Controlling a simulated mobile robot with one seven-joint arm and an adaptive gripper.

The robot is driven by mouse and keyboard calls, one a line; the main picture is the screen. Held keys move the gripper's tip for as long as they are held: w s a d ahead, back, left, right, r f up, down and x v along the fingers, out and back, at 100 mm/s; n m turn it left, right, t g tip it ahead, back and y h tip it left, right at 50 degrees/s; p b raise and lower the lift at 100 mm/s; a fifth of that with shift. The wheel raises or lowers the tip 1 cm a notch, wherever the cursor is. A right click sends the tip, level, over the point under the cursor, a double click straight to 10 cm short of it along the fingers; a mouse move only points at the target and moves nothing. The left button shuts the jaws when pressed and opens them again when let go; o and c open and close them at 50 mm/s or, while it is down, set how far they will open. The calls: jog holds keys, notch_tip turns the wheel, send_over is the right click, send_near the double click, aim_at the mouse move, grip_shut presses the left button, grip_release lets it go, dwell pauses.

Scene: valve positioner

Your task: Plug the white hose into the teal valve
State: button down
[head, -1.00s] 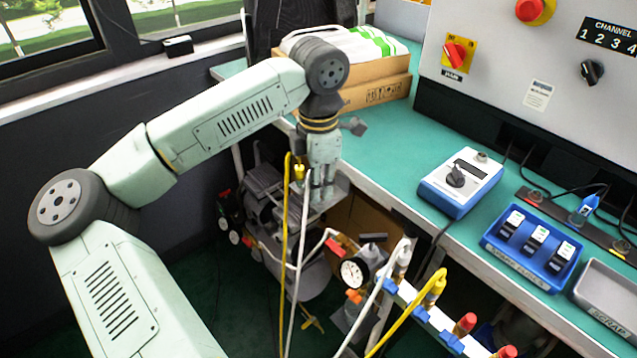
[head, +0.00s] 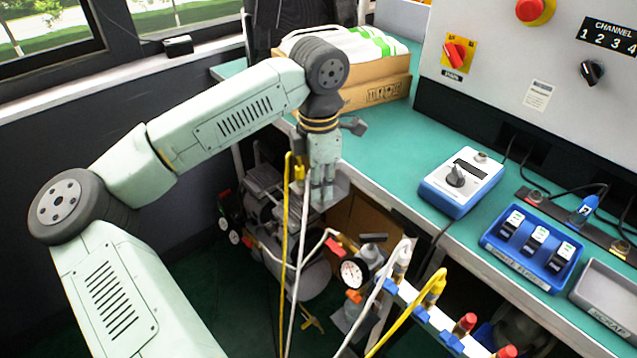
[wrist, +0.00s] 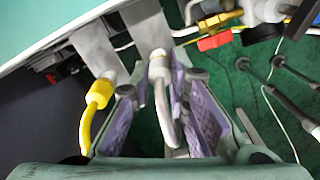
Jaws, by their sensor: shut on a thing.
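The white hose (head: 297,262) hangs down below my gripper in the head view. Its pale end fitting (wrist: 159,67) is between the purple-padded fingers in the wrist view. My gripper (head: 322,192) is shut on the white hose at the front of the bench's left end; it also shows in the wrist view (wrist: 162,100). Just beyond the fitting is a grey plate; I cannot tell whether the fitting is seated in anything. I cannot make out a teal valve in either view.
A yellow hose (wrist: 95,97) with its fitting is close left of my gripper. A pressure gauge (head: 355,271) and a rail with hose ends and red caps (head: 465,323) lie below right. The teal bench (head: 385,150) holds a blue meter (head: 461,181) and a blue tray.

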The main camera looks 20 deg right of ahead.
jog(key=shift+r+p, duration=0.5)
jog(key=shift+r, duration=0.6)
dwell(0.6)
jog(key=shift+r+p, duration=1.1)
jog(key=shift+r, duration=0.85)
